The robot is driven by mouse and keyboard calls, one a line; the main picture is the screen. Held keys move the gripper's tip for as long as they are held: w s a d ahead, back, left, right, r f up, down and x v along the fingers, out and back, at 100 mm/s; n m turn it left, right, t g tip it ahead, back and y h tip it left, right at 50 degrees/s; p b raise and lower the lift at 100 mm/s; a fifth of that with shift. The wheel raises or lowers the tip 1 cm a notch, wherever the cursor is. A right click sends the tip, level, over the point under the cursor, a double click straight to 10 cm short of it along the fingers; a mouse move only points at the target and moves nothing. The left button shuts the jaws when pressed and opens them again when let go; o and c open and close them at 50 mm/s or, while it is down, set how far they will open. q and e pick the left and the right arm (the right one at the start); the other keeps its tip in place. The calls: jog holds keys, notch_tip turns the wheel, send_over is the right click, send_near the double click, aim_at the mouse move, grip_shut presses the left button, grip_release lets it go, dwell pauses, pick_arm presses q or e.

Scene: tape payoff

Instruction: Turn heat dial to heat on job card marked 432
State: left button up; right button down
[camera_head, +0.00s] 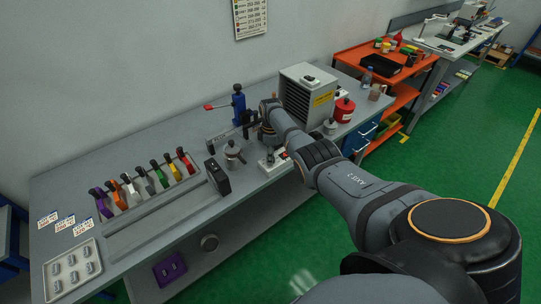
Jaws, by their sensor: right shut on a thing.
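Three white job cards (65,223) lie at the left of the grey bench; their print is too small to read. My right arm reaches in from the right across the bench. My right gripper (249,122) is at the back of the bench, beside a blue upright device (238,104) with a red-tipped lever. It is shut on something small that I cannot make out. A low white unit (273,163) with a small dark knob on top sits in front of my wrist. I cannot tell which part is the heat dial. My left gripper is not in view.
Coloured-handled tools (144,182) stand in a rack on the bench (155,135). A metal pot (234,156), a black block (217,177), a grey louvred box (305,92) and a red can (344,109) are near my arm. A colour-coded chart (250,17) hangs on the wall.

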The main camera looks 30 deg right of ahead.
jog(key=m+p, duration=0.1)
jog(key=m, duration=0.5)
jog(key=shift+r, duration=0.15)
jog(key=m+p, duration=0.2)
jog(key=m, duration=0.4)
jog(key=shift+d+m+t, duration=0.1)
jog(key=shift+m+t, duration=0.2)
jog(key=c, duration=1)
grip_release()
jog(key=r, duration=1.1)
jog(key=shift+s+d+r, duration=0.1)
jog(key=shift+d+r, duration=0.25)
jog(key=shift+r, duration=0.05)
